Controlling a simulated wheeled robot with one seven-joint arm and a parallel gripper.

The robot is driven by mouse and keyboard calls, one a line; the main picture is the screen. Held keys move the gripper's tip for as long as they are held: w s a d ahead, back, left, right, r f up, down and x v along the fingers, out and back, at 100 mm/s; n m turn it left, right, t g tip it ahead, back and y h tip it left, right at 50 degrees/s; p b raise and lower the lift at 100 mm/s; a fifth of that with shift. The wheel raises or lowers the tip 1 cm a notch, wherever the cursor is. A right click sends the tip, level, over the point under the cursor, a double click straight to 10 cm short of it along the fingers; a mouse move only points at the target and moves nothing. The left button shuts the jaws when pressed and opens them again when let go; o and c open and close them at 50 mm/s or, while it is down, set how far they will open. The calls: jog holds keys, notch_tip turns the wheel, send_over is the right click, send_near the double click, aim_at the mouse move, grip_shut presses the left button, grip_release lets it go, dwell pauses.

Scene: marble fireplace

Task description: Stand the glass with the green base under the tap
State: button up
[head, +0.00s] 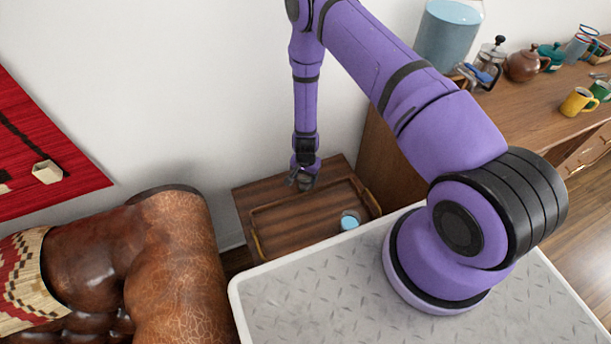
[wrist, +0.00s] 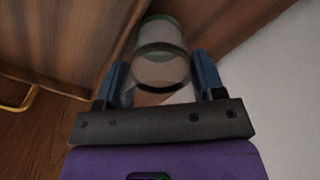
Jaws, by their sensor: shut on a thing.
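The glass with the green base (wrist: 160,40) is clear and sits between my two blue fingers in the wrist view. Its round rim is nearer the camera and its green base is farther off. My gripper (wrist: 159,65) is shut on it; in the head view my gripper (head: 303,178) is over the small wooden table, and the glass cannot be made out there. A large clear dispenser of blue liquid (head: 449,35) stands on the sideboard behind my arm. Its tap is not clearly seen.
A wooden tray (head: 285,222) with a blue-topped glass (head: 348,221) is on the low table. The sideboard (head: 535,105) holds a French press (head: 489,62), a brown teapot (head: 524,64) and a yellow mug (head: 578,102). A brown leather seat (head: 185,255) stands at left.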

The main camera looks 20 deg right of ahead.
jog(key=shift+f, duration=0.2)
jog(key=o, duration=1)
jog(key=shift+o, duration=0.2)
